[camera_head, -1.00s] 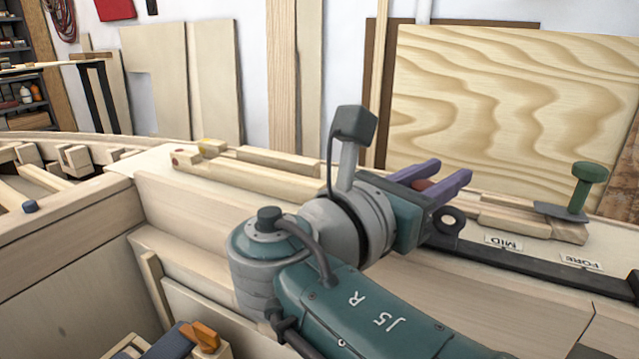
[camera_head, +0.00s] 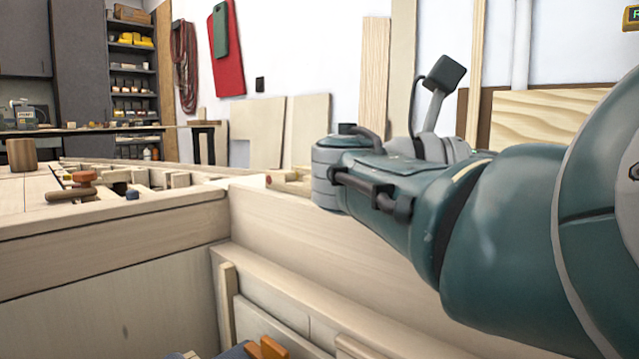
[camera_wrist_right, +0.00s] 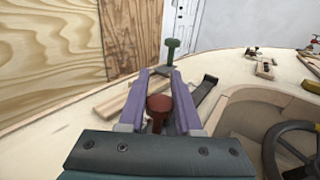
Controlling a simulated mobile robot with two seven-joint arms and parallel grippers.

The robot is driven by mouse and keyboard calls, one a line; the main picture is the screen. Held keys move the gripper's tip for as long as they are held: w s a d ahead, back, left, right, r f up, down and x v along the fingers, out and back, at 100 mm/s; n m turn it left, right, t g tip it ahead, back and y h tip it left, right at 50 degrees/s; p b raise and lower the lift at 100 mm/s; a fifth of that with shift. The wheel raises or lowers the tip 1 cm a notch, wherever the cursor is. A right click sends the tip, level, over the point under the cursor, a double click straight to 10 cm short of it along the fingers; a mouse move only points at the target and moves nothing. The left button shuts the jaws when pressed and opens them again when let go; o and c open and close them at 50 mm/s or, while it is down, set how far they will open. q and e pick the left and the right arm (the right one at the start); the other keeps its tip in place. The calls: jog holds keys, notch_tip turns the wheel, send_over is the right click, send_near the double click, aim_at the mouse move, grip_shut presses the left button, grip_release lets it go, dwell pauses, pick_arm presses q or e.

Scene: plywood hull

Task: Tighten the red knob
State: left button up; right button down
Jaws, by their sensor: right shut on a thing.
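The dark red knob (camera_wrist_right: 160,103) sits between the two purple fingers of my right gripper (camera_wrist_right: 160,100) in the right wrist view. The gripper is shut on it. The knob's lower part and what it stands on are hidden by the gripper body. In the head view my own right arm hides both the knob and the right gripper. My left gripper is in neither view.
A green knob (camera_wrist_right: 171,48) stands beyond the fingers, with wooden strips (camera_wrist_right: 125,97) and a dark bar (camera_wrist_right: 205,88) near it. A dark steering wheel (camera_wrist_right: 296,150) is at lower right. In the head view a brown knob (camera_head: 84,177) stands on the left deck.

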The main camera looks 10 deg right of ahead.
jog(key=shift+r, duration=0.15)
jog(key=c, duration=1)
grip_release()
jog(key=o, duration=0.4)
notch_tip(320, 180, up, 20)
jog(key=p, duration=1)
